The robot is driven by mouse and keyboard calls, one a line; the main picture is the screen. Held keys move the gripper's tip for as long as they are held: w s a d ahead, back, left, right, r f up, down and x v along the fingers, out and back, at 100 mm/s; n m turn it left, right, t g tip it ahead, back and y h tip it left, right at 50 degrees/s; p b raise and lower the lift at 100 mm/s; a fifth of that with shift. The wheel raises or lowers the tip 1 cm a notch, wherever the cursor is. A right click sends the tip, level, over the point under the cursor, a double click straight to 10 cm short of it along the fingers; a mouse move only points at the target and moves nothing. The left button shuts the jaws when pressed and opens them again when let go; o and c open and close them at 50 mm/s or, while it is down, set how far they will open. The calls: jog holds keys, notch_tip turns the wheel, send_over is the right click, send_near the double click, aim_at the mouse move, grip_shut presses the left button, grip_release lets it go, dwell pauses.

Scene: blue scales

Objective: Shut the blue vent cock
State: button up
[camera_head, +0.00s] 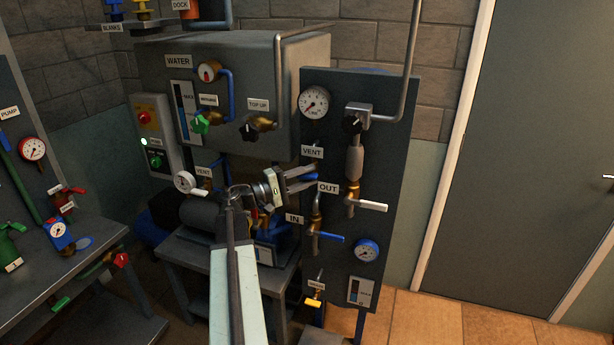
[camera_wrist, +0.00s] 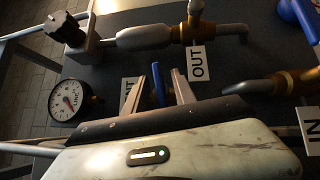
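The blue vent cock's lever (camera_head: 311,177) shows between my gripper's fingers, below the VENT label (camera_head: 312,152) on the dark panel. In the wrist view the lever (camera_wrist: 157,85) stands between the two fingers, with a gap visible on each side. My gripper (camera_head: 302,178) is open around it and reaches in from the left; its fingers also show in the wrist view (camera_wrist: 161,86). The cock's body is hidden behind the gripper, and the VENT label is partly covered in the wrist view. I cannot tell whether the fingers touch the lever.
The OUT cock with its white lever (camera_head: 371,206) sits right of and below the fingers. The IN cock's blue lever (camera_head: 330,237) is lower. A pressure gauge (camera_head: 314,103) and a black knob (camera_head: 351,124) are above. The tiled floor (camera_head: 430,315) on the right is clear.

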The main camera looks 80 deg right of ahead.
grip_shut()
jog(key=shift+r+p, duration=0.3)
jog(key=shift+p, duration=0.45)
jog(key=shift+m+t+y+p, duration=0.3)
jog(key=shift+m+t+p, duration=0.1)
jog(key=shift+p, duration=0.15)
jog(key=shift+f+m, duration=0.25)
jog(key=shift+m, duration=0.05)
grip_release()
jog(key=v, duration=0.7)
jog(key=shift+w+a, duration=0.2)
jog(key=shift+w, duration=0.15)
